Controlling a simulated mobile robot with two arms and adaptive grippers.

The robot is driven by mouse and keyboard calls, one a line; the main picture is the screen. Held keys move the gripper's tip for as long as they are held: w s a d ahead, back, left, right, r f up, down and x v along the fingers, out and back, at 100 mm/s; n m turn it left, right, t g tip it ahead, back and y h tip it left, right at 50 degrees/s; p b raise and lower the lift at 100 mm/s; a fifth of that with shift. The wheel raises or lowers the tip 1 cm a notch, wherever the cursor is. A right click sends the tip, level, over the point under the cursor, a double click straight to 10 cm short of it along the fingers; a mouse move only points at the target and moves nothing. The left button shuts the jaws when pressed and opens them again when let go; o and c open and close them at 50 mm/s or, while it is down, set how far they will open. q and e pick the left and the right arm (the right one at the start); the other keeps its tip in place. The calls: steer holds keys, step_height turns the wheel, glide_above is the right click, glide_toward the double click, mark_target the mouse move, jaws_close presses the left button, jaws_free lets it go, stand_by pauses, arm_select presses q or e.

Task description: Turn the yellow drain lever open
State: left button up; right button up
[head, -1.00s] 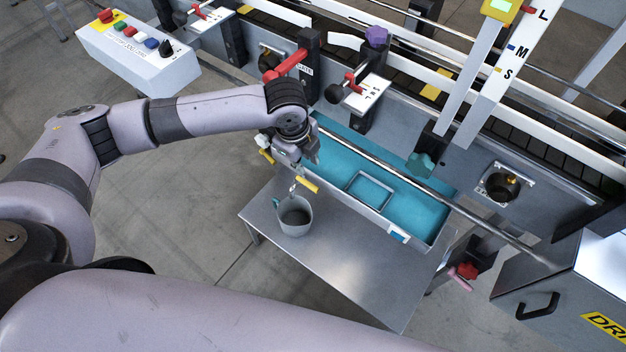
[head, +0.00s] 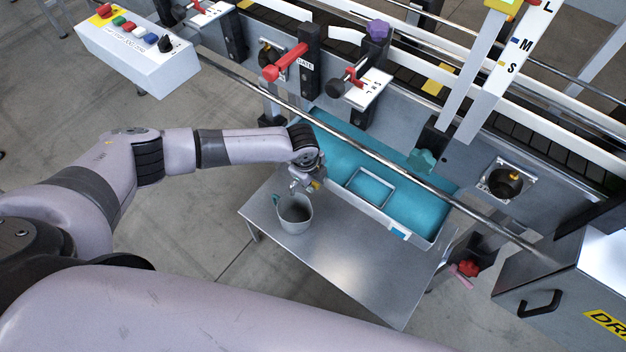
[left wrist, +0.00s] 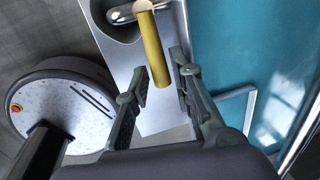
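The yellow drain lever (left wrist: 153,50) shows in the left wrist view as a short yellow bar, its near end between my left gripper's fingers. In the head view only a bit of the lever (head: 316,185) shows beside the wrist. My left gripper (left wrist: 160,70) is open, one finger on each side of the bar. I cannot tell whether either finger touches it. My right gripper is not in view.
A red lever (head: 285,63) and a button box (head: 145,60) are farther back.

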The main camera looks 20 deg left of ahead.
arm_select(q)
steer(key=shift+c, duration=0.6)
jaws_close()
